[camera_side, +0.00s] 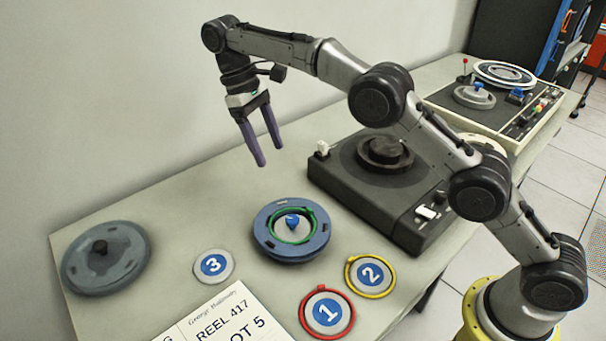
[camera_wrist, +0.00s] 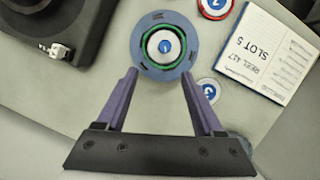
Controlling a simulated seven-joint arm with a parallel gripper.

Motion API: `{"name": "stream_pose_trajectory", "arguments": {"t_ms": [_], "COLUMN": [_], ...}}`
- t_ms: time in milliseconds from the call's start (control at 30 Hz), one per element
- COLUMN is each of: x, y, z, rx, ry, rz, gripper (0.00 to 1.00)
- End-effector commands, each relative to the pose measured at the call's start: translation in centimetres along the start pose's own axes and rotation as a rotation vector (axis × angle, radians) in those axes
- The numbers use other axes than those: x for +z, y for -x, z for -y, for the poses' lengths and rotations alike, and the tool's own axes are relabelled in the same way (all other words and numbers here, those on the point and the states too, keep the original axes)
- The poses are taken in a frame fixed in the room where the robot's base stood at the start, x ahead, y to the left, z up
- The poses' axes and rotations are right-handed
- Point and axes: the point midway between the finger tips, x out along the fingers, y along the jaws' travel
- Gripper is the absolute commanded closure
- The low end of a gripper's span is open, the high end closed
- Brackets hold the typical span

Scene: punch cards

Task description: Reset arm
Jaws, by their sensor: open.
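My gripper (camera_side: 262,165) hangs above the table with its two purple fingers apart and nothing between them. In the wrist view my gripper (camera_wrist: 160,73) is open, its fingertips pointing toward the blue reel case. The round blue case (camera_side: 291,252) sits on the table below and right of my gripper in the side view. It holds a green ring and a grey centre with a blue knob (camera_side: 292,221). The same blue case (camera_wrist: 138,46) shows in the wrist view, apart from the fingers.
A grey lid (camera_side: 105,258) lies at the left. An open notebook (camera_side: 222,320) reads REEL 417. A dark turntable unit (camera_side: 350,192) stands right; a control console (camera_side: 520,125) is at the back.

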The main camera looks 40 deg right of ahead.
Motion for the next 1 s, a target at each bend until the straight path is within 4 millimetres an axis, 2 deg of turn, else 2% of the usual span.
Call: {"name": "stream_pose_trajectory", "arguments": {"t_ms": [33,200,333,500,633,767,867,1000], "x": [1.3,7.6,12.6,18.9,23.6,27.9,31.0,34.6], "y": [2.4,8.1,10.8,12.6,12.6,11.6,10.1,6.9], "z": [-0.7,-2.5,-3.5,-4.2,-4.4,-4.2,-3.8,-3.1], "rx": [0.000,-0.007,-0.009,-0.008,-0.006,-0.001,0.003,0.011], "ry": [-0.014,-0.060,-0.095,-0.142,-0.178,-0.216,-0.246,-0.287], "rz": [-0.045,-0.129,-0.195,-0.290,-0.363,-0.437,-0.494,-0.575], "gripper": [0.31,0.31,0.31,0.31,0.31,0.31,0.31,0.31]}}
